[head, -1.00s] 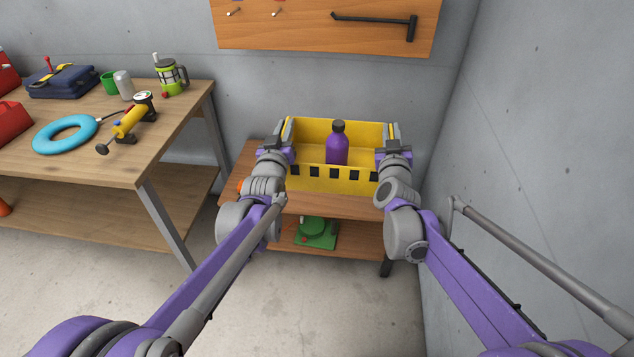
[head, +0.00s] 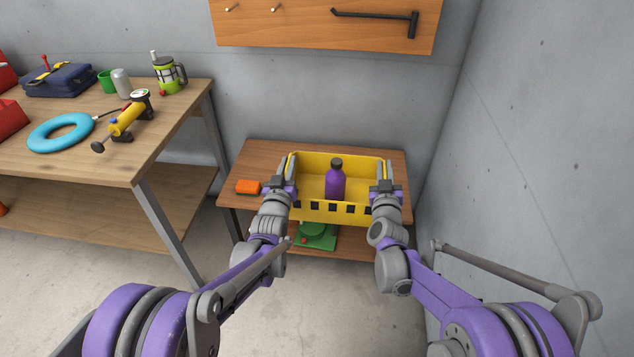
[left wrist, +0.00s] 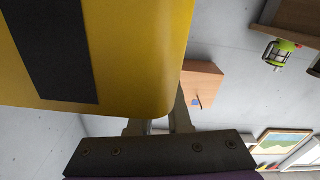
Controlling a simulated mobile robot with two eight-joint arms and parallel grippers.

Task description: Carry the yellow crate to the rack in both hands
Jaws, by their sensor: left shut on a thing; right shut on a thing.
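The yellow crate (head: 362,172) is in the head view, upright, with dark squares along its front wall. A purple bottle (head: 336,184) with a dark cap stands inside it. My left gripper (head: 284,178) is shut on the crate's left side, and my right gripper (head: 384,178) is shut on its right side. The crate shows in front of the top of a small wooden two-level rack (head: 267,160); I cannot tell whether it touches it. The left wrist view shows the yellow crate wall (left wrist: 135,60) with a black stripe, close above my left fingers.
An orange item (head: 248,187) lies on the rack's top at left. A green object (head: 317,235) is on its lower shelf. A workbench (head: 170,140) with several items stands at left. A concrete wall (head: 530,160) closes the right side. A pegboard (head: 320,22) hangs behind.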

